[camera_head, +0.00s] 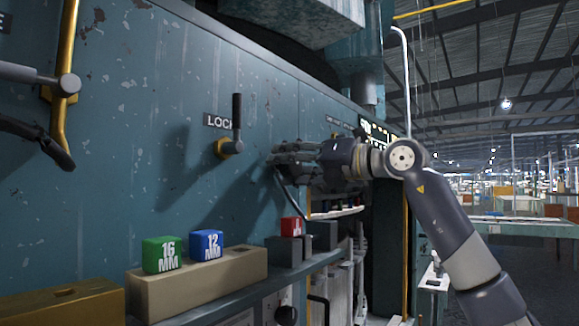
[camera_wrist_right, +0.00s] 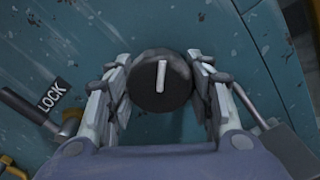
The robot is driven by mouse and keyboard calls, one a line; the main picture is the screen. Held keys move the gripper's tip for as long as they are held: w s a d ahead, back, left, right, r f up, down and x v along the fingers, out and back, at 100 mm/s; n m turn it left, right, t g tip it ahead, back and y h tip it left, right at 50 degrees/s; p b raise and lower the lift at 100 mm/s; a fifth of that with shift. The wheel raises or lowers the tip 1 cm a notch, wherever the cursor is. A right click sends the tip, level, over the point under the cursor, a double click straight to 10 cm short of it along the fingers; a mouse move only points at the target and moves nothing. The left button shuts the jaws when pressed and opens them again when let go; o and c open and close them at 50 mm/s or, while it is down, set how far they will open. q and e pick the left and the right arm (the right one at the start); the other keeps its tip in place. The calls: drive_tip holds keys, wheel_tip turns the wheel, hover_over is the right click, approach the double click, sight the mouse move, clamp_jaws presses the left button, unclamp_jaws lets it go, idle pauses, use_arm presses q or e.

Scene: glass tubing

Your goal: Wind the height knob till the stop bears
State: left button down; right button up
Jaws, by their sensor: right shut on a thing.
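The height knob (camera_wrist_right: 160,82) is a dark round knob with a white pointer line, which stands nearly upright in the right wrist view. My right gripper (camera_wrist_right: 161,88) is shut on it, with one finger on each side of its rim. In the head view my right gripper (camera_head: 283,163) reaches the teal panel from the right, and its fingers and wrist hide the knob. I cannot make out the stop in either view.
A black lock lever (camera_head: 236,125) sticks out of the panel left of my right gripper. Below, a ledge carries a green 16 MM block (camera_head: 162,255), a blue 12 MM block (camera_head: 206,245) and a red block (camera_head: 292,227). A brass bar (camera_head: 62,70) stands at the far left.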

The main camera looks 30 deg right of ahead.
drive_tip(key=shift+m, duration=0.3)
drive_tip(key=shift+r, duration=0.1)
drive_tip(key=o, duration=1.1)
drive_tip(key=shift+c, duration=0.2)
drive_tip(key=v, duration=1.2)
